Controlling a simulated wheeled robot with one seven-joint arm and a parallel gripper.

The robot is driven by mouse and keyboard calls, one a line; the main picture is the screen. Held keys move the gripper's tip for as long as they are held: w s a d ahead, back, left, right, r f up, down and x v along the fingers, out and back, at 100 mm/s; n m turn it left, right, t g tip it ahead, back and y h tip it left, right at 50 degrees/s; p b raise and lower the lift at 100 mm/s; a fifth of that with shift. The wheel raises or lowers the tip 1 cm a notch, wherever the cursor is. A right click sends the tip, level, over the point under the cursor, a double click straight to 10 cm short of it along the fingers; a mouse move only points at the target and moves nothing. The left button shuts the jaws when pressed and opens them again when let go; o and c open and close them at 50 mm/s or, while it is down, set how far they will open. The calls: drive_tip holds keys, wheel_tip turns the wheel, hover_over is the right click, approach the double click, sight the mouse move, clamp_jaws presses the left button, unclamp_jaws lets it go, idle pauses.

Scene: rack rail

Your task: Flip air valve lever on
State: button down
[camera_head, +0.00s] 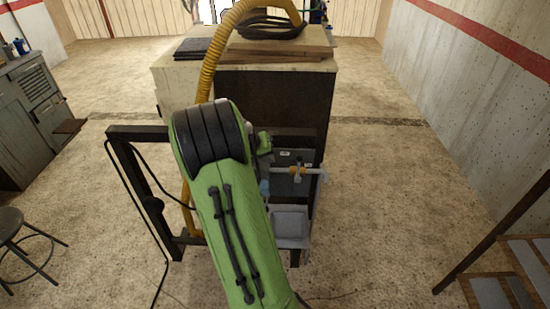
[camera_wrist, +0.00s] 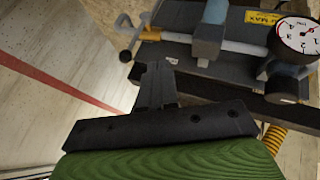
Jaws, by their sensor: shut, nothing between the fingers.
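A blue-grey lever-like part (camera_wrist: 211,32) rises across a pale pipe (camera_wrist: 240,46) on a grey panel in the wrist view. It looks like the air valve lever, but I cannot tell its on or off position. My gripper (camera_wrist: 153,72) is shut and empty, its black fingers just left of and below this part in the picture, with a visible gap. In the head view the pale pipe (camera_head: 284,170) with small brass and blue fittings shows right of my green arm. The arm hides my gripper's fingers there.
A round pressure gauge (camera_wrist: 297,37) sits right of the lever in the wrist view. A dark rack frame (camera_head: 133,174) surrounds the work area. A yellow hose (camera_head: 208,72) runs down beside a cabinet (camera_head: 275,95).

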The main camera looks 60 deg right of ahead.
drive_tip(key=s+d+f, duration=0.4)
drive_tip(key=d+f, duration=0.2)
drive_tip(key=d, duration=0.1)
drive_tip(key=shift+s+d+t, duration=0.15)
drive_tip(key=shift+s+t, duration=0.25)
drive_tip(key=shift+s, duration=0.15)
idle(0.3)
drive_tip(key=shift+s+d+r+m+t+y+b, duration=0.15)
drive_tip(key=shift+s+d+m+t+y+b, duration=0.15)
drive_tip(key=shift+s+t+y+b, duration=0.15)
drive_tip(key=s+d+f+m+t+y, duration=0.1)
drive_tip(key=s+f+t, duration=0.1)
drive_tip(key=s+t, duration=0.1)
drive_tip(key=s+d+f+m+t+y, duration=0.1)
drive_tip(key=s+f+t+y, duration=0.1)
drive_tip(key=s+t, duration=0.1)
drive_tip(key=s+d+f+m+t+y, duration=0.1)
drive_tip(key=s+d+f+t+y, duration=0.1)
drive_tip(key=t, duration=0.3)
drive_tip(key=shift+s+d+f+p, duration=0.1)
drive_tip(key=shift+s+f+p, duration=0.25)
drive_tip(key=shift+s+f, duration=0.1)
drive_tip(key=shift+f, duration=0.15)
idle(0.5)
